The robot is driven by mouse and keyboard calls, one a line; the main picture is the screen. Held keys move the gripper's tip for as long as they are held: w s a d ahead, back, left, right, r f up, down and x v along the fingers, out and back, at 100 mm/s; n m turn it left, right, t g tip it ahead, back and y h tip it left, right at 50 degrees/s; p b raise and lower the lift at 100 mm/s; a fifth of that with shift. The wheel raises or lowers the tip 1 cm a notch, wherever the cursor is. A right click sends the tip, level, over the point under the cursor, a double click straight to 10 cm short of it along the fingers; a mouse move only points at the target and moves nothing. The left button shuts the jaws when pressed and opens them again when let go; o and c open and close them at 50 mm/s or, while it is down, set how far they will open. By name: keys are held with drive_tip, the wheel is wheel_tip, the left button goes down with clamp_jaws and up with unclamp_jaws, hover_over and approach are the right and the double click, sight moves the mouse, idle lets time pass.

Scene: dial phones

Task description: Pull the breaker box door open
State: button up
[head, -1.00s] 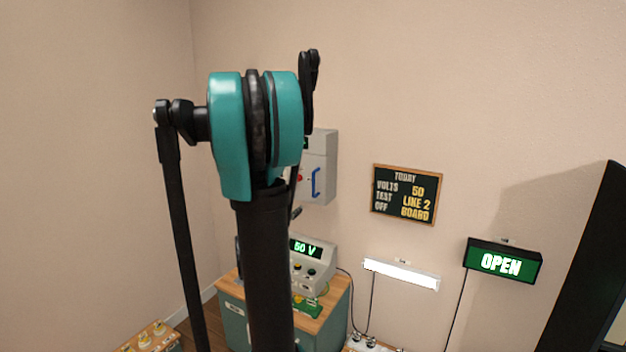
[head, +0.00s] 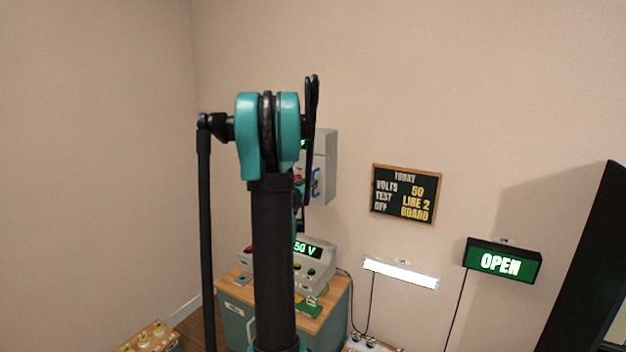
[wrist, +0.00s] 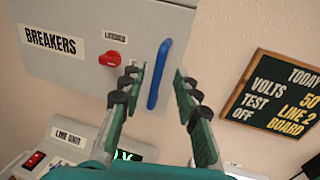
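The breaker box (head: 325,165) is a grey box on the wall, partly hidden behind my arm in the head view. In the wrist view its door (wrist: 85,55) faces me and looks closed, with a "BREAKERS" label. A red knob (wrist: 109,59) sits on the door under a small label that is hard to read. A blue vertical handle (wrist: 159,74) is near the door's right side. My gripper (wrist: 160,80) is open, its fingers on either side of the handle in the picture. I cannot tell whether the handle is between the fingertips in depth.
A line unit (wrist: 70,145) with a green display stands below the box on a wooden-topped cabinet (head: 325,318). A chalkboard (head: 406,194) hangs to the right. A lamp (head: 401,273) and a green OPEN sign (head: 502,263) are farther right.

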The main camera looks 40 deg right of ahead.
sight(313, 178)
drive_tip(key=x, duration=0.6)
clamp_jaws()
idle(0.4)
